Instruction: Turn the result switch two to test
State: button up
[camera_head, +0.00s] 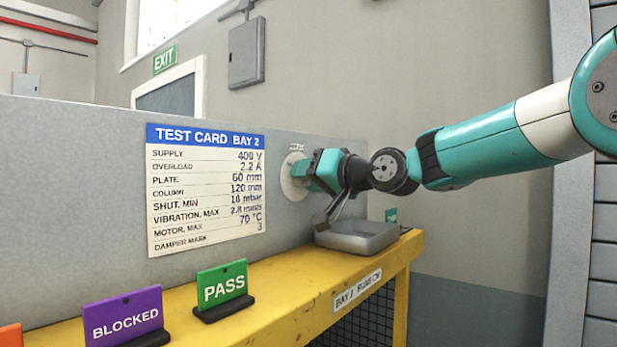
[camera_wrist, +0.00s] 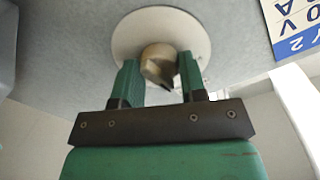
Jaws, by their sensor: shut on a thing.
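The switch is a brass-coloured knob (camera_wrist: 158,62) on a round pale plate (camera_wrist: 125,42) fixed to the grey panel. In the wrist view my gripper (camera_wrist: 160,78) has its two green fingers on either side of the knob, shut on it. A dark pointed part shows at the knob's lower edge. In the head view my gripper (camera_head: 312,176) reaches the round plate (camera_head: 291,178) at the panel's right end and hides the knob. The small lettering above the plate is too small to read, so I cannot tell which position the knob points to.
A test card (camera_head: 206,190) is on the grey panel (camera_head: 70,190). A grey tray (camera_head: 358,240) stands on the yellow bench (camera_head: 290,290) below my gripper. A green PASS sign (camera_head: 222,284) and a purple BLOCKED sign (camera_head: 124,316) stand along the bench.

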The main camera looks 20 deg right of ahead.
jog(key=o, duration=0.9)
jog(key=shift+d, duration=0.1)
jog(key=shift+b+v, duration=3.45)
jog(key=shift+v, duration=5.25)
